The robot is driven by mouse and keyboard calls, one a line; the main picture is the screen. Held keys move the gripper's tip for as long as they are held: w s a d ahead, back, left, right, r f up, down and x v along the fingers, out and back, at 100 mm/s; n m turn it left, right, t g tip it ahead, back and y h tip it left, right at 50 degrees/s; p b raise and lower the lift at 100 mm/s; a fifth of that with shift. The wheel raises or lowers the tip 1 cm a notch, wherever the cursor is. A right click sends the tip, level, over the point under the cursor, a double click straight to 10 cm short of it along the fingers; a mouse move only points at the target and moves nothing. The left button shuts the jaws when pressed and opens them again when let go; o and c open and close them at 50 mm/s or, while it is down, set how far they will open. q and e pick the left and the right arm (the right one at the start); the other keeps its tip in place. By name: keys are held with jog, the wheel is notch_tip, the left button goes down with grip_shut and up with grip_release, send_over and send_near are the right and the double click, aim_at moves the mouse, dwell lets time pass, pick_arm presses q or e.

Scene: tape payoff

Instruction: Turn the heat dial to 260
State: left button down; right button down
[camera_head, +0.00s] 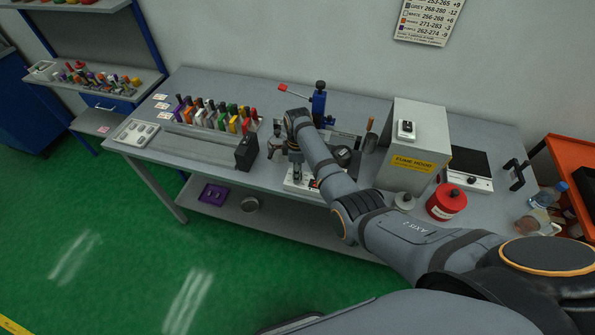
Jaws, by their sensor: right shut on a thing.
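My right gripper (296,174) reaches over the bench from the right and points down at a low white unit (292,187) at the bench's front edge. It is shut on a small dark part on top of that unit, which looks like the heat dial. The fingers and my arm hide most of the dial, and its setting is too small to read. A small red mark shows on the unit's front. My left gripper is not in view.
A wall chart (430,20) lists colours with number ranges. A rack of coloured tools (215,115) stands left, and a black block (246,153) is close to my gripper. A fume hood (412,145), red can (446,203) and hot plate (466,165) stand right.

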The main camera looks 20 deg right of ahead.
jog(key=shift+r, duration=0.1)
jog(key=m+p, duration=0.2)
jog(key=m, duration=0.1)
jog(key=shift+r+m+p, duration=0.1)
jog(key=shift+m+p, duration=0.2)
jog(key=shift+m, duration=0.1)
jog(key=m+p, duration=0.2)
jog(key=m, duration=0.3)
jog(key=m+p, duration=0.2)
jog(key=m, duration=0.3)
jog(key=shift+m+t, duration=0.3)
jog(key=shift+m, duration=0.1)
jog(key=m, duration=0.4)
jog(key=shift+m+p, duration=0.4)
jog(key=c, duration=1)
grip_release()
jog(key=shift+s, duration=0.1)
jog(key=shift+f, duration=0.2)
